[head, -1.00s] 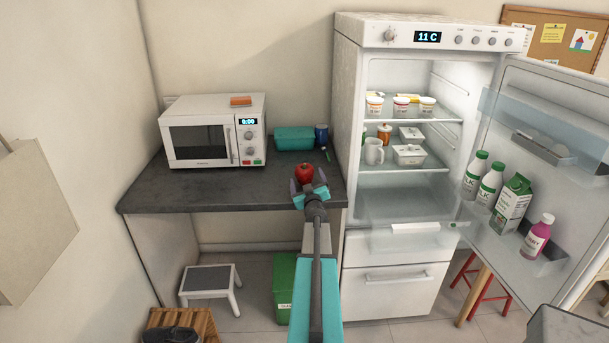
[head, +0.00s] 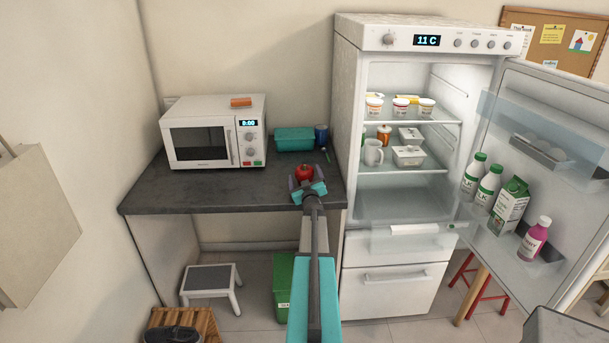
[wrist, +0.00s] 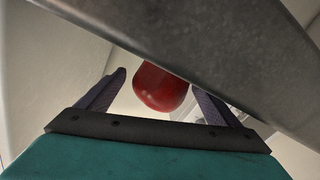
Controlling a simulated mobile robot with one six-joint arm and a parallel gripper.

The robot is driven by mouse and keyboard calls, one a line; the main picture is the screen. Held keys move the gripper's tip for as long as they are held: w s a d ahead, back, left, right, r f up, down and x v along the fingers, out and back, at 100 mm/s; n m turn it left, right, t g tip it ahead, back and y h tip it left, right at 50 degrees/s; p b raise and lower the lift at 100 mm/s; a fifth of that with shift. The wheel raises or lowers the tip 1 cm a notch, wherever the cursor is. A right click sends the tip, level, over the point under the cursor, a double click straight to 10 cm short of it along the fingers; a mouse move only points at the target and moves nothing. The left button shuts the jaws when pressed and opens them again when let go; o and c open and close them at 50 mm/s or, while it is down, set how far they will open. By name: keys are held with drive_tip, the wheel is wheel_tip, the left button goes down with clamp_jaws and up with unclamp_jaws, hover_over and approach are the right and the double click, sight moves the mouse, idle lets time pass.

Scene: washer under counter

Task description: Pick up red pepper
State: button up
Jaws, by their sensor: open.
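The red pepper (head: 304,174) stands on the dark counter (head: 220,192) near its right end, in front of the teal box. In the head view my gripper (head: 305,179) is at the pepper, with one finger to each side of it. The wrist view shows the rounded red pepper (wrist: 160,88) between the two spread fingers of my gripper (wrist: 161,82), with a visible gap at each side. A broad grey surface hides the pepper's upper part there. The jaws are open and hold nothing.
A white microwave (head: 213,132) with an orange sponge on top stands left of the pepper. A teal box (head: 295,139) and a blue can (head: 321,135) are behind it. The open fridge (head: 345,130) stands close on the right. The counter's front left is clear.

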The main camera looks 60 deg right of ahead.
sight(305, 167)
drive_tip(key=shift+w+d, duration=0.45)
drive_tip(key=shift+d, duration=0.05)
idle(0.3)
drive_tip(key=c, duration=1.2)
drive_tip(key=shift+r, duration=0.15)
drive_tip(key=shift+r, duration=0.8)
drive_tip(key=shift+s+a+r+b, duration=0.15)
drive_tip(key=shift+r+b, duration=0.1)
drive_tip(key=shift+r, duration=0.2)
drive_tip(key=shift+s+d+r+b, duration=0.1)
drive_tip(key=shift+r+b, duration=0.1)
drive_tip(key=shift+r, duration=0.2)
drive_tip(key=s+a, duration=0.1)
drive_tip(key=s, duration=0.4)
drive_tip(key=s+a+r, duration=0.1)
drive_tip(key=s+a, duration=0.1)
drive_tip(key=s, duration=0.3)
drive_tip(key=s+a+b, duration=0.1)
drive_tip(key=s, duration=0.3)
drive_tip(key=shift+s+a+r, duration=0.2)
drive_tip(key=shift+s+a, duration=0.2)
